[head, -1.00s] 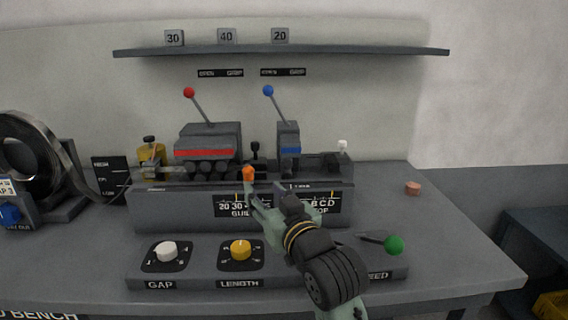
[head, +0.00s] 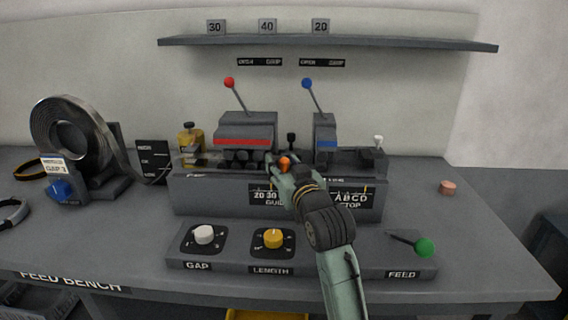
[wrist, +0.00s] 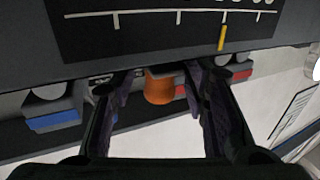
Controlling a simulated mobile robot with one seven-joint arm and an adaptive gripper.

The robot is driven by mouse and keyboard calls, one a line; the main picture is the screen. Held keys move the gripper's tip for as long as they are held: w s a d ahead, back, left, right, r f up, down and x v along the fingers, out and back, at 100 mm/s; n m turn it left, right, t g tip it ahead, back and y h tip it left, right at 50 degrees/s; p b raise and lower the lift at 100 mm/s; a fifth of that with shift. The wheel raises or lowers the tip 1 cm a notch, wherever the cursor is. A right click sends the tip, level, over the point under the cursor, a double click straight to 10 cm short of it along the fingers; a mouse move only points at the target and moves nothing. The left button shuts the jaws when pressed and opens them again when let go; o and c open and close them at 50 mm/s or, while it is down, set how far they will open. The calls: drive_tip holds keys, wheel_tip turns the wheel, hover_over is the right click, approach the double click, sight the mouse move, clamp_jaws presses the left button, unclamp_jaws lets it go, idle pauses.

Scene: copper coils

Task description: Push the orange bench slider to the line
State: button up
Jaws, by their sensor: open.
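The orange slider knob (head: 285,161) sits at the top front edge of the grey feed machine, above the guide scale plate (head: 262,196). In the wrist view the orange knob (wrist: 160,86) lies between the two dark fingers of my open gripper (wrist: 160,95), with gaps on both sides. The scale (wrist: 170,28) has white ticks and one yellow line (wrist: 222,32), which lies right of the knob in that view. In the head view my gripper (head: 282,170) is at the knob and partly covers the guide plate. Contact with the knob cannot be told.
A red-knobbed lever (head: 229,83) and a blue-knobbed lever (head: 307,84) stand behind the knob. A white dial (head: 204,235), a yellow dial (head: 273,238) and a green feed lever (head: 425,247) are in front. A copper piece (head: 447,187) lies on the right, with bare bench around it.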

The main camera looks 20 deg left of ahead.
drive_tip(key=shift+c, duration=0.4)
clamp_jaws()
drive_tip(key=shift+d, duration=0.1)
idle(0.3)
